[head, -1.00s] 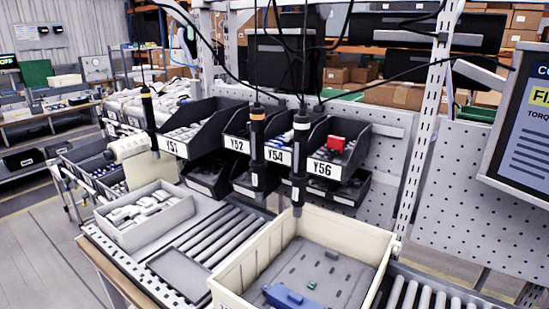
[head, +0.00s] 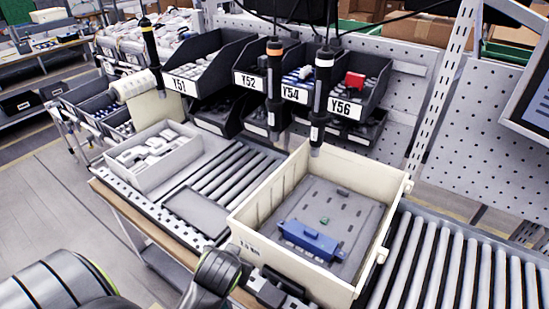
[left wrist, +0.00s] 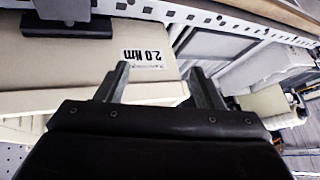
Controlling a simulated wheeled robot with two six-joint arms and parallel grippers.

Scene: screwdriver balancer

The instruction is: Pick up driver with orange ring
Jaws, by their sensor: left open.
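The driver with the orange ring (head: 274,85) hangs upright in front of the black bins, between the labels Y52 and Y54. A driver with a white ring (head: 321,95) hangs close to its right, and one with a yellow ring (head: 150,50) hangs farther left. My left gripper (head: 275,288) is low at the front of the cream tote, well below and apart from the orange-ringed driver. In the left wrist view the left gripper (left wrist: 160,82) is open and empty, near the tote wall with its 2.0 Nm label. My right gripper is not in view.
The cream tote (head: 252,262) holds a grey panel with a blue part (head: 307,241). A grey tray of white parts (head: 150,178) stands left on the roller conveyor. Black bins (head: 255,58) line the back. Air above the bare rollers (head: 225,172) is free.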

